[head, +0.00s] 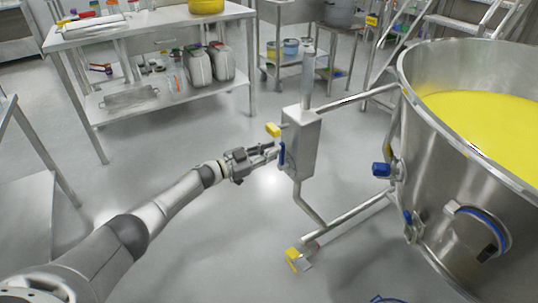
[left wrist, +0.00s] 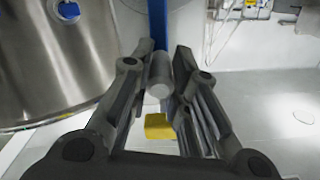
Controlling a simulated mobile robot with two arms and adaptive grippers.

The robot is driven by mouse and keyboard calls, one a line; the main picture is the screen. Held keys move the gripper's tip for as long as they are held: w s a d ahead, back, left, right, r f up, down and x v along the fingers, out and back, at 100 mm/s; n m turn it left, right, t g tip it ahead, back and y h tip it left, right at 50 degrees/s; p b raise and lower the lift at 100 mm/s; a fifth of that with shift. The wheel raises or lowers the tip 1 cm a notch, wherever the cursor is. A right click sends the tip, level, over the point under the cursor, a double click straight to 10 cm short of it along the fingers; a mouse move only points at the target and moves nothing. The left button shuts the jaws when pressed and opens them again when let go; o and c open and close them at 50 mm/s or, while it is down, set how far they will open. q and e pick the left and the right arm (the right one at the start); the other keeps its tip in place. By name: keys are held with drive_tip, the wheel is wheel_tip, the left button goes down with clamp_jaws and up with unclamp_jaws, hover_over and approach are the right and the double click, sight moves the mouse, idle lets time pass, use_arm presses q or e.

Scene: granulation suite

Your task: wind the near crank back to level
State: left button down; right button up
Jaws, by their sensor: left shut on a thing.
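The near crank (head: 282,153) is a narrow blue arm on the side of a steel box (head: 304,140) on the vessel's frame. In the head view the arm looks roughly upright, partly hidden by my gripper. In the left wrist view the blue crank arm (left wrist: 157,22) runs up from a grey cylindrical handle (left wrist: 160,75). My left gripper (head: 273,152) reaches in from the left and is shut on this handle. Its fingers also show in the left wrist view (left wrist: 160,82), one on each side of the handle. My right gripper is in neither view.
A large steel vessel (head: 450,190) with yellow contents stands at right. A yellow piece (head: 273,129) sits just above the crank, and a yellow-ended foot (head: 293,257) is low on the frame. A steel table (head: 150,22) stands behind. Floor left of the box is clear.

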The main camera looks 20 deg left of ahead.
use_arm(q)
drive_tip(key=shift+w+a, duration=0.1)
drive_tip(key=shift+a, duration=0.1)
idle(0.3)
drive_tip(key=c, duration=1.3)
unclamp_jaws()
drive_tip(key=shift+f, duration=0.15)
drive_tip(key=v, duration=1.2)
